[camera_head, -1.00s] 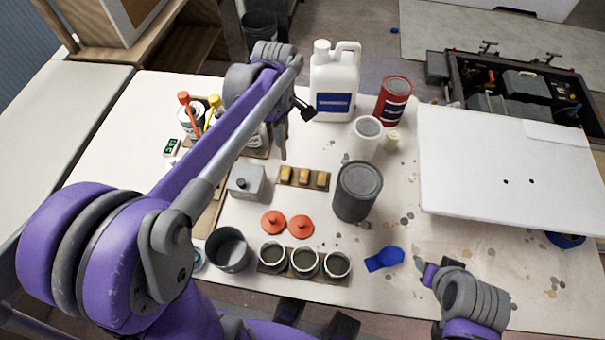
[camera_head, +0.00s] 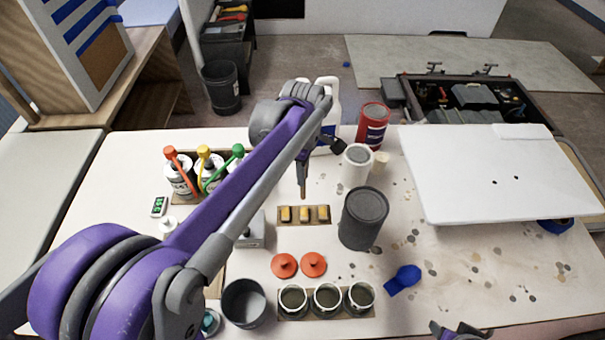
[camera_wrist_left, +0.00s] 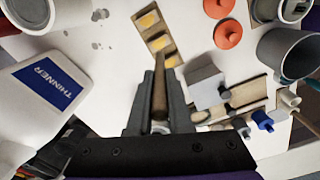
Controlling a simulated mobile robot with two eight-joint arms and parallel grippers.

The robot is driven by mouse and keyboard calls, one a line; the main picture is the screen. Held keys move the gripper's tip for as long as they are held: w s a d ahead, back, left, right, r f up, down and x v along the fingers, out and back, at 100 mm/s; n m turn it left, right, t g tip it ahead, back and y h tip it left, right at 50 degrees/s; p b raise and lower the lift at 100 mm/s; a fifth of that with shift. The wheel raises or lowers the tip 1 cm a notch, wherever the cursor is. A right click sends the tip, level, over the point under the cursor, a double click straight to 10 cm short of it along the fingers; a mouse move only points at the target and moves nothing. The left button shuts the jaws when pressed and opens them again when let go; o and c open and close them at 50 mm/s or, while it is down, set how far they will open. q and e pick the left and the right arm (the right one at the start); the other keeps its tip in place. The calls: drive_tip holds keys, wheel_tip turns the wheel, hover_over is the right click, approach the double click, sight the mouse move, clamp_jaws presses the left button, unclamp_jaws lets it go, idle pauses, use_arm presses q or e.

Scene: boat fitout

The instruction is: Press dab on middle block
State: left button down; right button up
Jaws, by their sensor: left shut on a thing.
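Three yellow blocks sit in a row on a brown strip on the table. The middle block (camera_head: 305,214) also shows in the left wrist view (camera_wrist_left: 160,42). My left gripper (camera_head: 302,172) points down just behind the row, in line with the middle block in the head view. It is shut on a thin brown stick (camera_wrist_left: 159,88), whose tip points toward the blocks. In the left wrist view the tip appears near the middle and end blocks; I cannot tell its exact height or any contact. My right gripper (camera_head: 455,331) is mostly cut off at the bottom edge.
A dark grey can (camera_head: 362,220) stands right of the blocks, a grey box (camera_head: 250,232) left. Two orange lids (camera_head: 314,264) and several open jars (camera_head: 327,298) lie in front. A white thinner jug (camera_wrist_left: 45,85) and a red can (camera_head: 371,126) stand behind.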

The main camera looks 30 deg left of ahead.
sight(304, 196)
use_arm(q)
drive_tip(key=shift+d, duration=0.1)
drive_tip(key=shift+w+d+f+b, duration=0.1)
drive_tip(key=shift+f+b, duration=0.2)
drive_tip(key=shift+f, duration=0.1)
drive_tip(key=shift+f+b, duration=1.9)
drive_tip(key=shift+f, duration=0.7)
drive_tip(key=shift+f+b, duration=0.35)
drive_tip(key=shift+f, duration=0.2)
drive_tip(key=shift+r+p, duration=2.7)
drive_tip(key=shift+r, duration=0.8)
